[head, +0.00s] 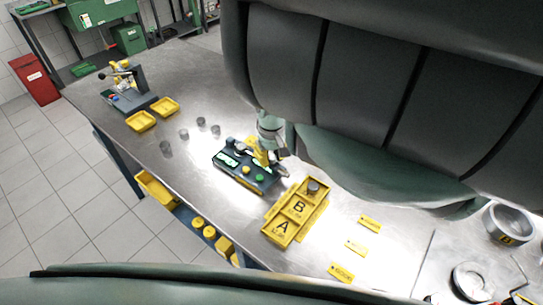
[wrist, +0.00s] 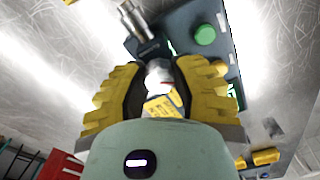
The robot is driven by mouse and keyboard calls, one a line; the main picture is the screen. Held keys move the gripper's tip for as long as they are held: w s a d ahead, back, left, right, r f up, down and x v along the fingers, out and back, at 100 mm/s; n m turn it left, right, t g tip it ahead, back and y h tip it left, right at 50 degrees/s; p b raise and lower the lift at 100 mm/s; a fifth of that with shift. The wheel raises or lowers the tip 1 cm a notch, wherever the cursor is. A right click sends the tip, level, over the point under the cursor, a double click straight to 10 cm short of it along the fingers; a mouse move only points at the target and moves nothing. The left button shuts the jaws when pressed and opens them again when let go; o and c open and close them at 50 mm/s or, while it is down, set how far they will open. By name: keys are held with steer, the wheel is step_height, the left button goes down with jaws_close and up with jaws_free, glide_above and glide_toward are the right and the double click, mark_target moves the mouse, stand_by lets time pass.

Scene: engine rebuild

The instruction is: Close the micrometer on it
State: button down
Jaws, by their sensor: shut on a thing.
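A dark measuring station (head: 232,178) with green panels, a yellow button (head: 247,169) and a green button (head: 260,178) stands on the bench. My gripper (head: 262,157) is over its far right side. In the wrist view, my gripper's yellow fingers (wrist: 158,85) are shut around a pale rounded piece (wrist: 158,72); the fingers hide much of it. A ribbed silver cylinder (wrist: 137,20), seemingly part of the micrometer, sticks out of a dark holder just beyond the fingertips. The green button (wrist: 205,35) is to its right. I cannot make out the micrometer's measuring gap.
A yellow tray (head: 273,236) marked A and B stands right of the station, with a dark round part (head: 313,187) in its far compartment. Small grey cylinders (head: 201,122) and yellow bins (head: 141,121) are to the left. Yellow tags (head: 356,247) lie to the right.

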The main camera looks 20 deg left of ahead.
steer(key=shift+n, duration=0.3)
steer(key=shift+f+n+b, duration=0.1)
steer(key=shift+n+b, duration=0.65)
steer(key=shift+n, duration=0.15)
steer(key=n+b, duration=0.1)
steer(key=n, duration=0.2)
steer(key=shift+w+n, duration=0.1)
steer(key=shift+n, duration=0.2)
steer(key=n+b, duration=0.1)
steer(key=n, duration=0.5)
steer(key=n+b, duration=0.1)
steer(key=n, duration=0.5)
steer(key=shift+n, duration=0.3)
steer(key=n, duration=0.5)
steer(key=shift+b, duration=0.35)
steer(key=shift+n, duration=0.3)
